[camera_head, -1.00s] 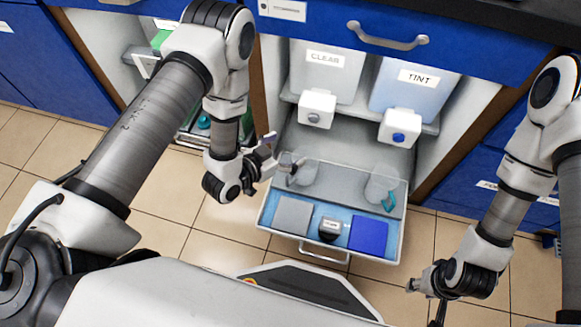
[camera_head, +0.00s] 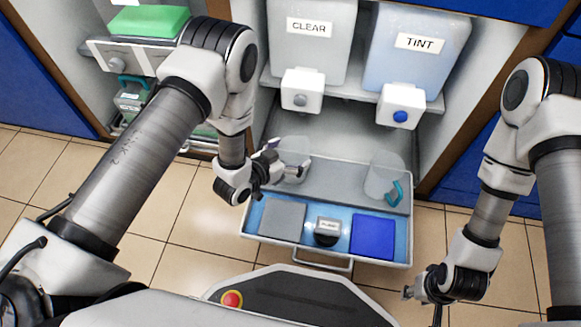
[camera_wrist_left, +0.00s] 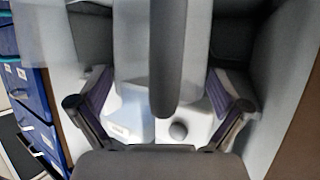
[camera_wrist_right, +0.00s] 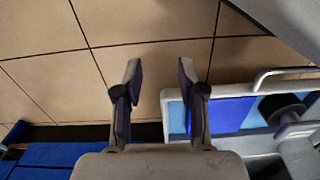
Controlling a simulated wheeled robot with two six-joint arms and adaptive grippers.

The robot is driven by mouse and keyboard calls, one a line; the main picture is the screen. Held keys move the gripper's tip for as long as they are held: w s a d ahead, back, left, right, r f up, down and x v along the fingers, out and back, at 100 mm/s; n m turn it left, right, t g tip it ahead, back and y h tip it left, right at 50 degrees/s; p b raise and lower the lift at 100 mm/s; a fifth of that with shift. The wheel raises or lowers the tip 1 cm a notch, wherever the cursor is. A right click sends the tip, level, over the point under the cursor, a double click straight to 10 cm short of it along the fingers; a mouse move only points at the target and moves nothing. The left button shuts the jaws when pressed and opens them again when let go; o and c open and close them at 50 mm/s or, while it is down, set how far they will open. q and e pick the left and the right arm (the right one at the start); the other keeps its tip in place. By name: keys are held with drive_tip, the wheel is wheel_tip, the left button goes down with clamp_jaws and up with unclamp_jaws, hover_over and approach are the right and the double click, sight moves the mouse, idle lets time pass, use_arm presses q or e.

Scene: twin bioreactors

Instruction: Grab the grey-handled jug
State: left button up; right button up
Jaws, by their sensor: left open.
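The grey-handled jug (camera_head: 294,148) is clear and stands at the back left of the open drawer (camera_head: 335,178). My left gripper (camera_head: 274,158) is right at the jug's handle side and partly hides the handle. In the left wrist view the grey handle (camera_wrist_left: 164,60) stands upright between the two spread fingers of the left gripper (camera_wrist_left: 160,112). The fingers look apart from it. A second clear jug with a teal handle (camera_head: 395,192) stands at the back right of the drawer. My right gripper (camera_head: 420,290) is open and empty, out over the floor to the right of the drawer.
The drawer front holds a grey pad (camera_head: 283,219), a dark labelled round item (camera_head: 327,231) and a blue pad (camera_head: 372,236). Above stand the CLEAR tank (camera_head: 312,45) and TINT tank (camera_head: 415,60) with taps. A shelf with a green block (camera_head: 148,20) is at left.

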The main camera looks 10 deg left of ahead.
use_arm(q)
drive_tip(key=c, duration=1.1)
drive_tip(key=shift+r, duration=0.1)
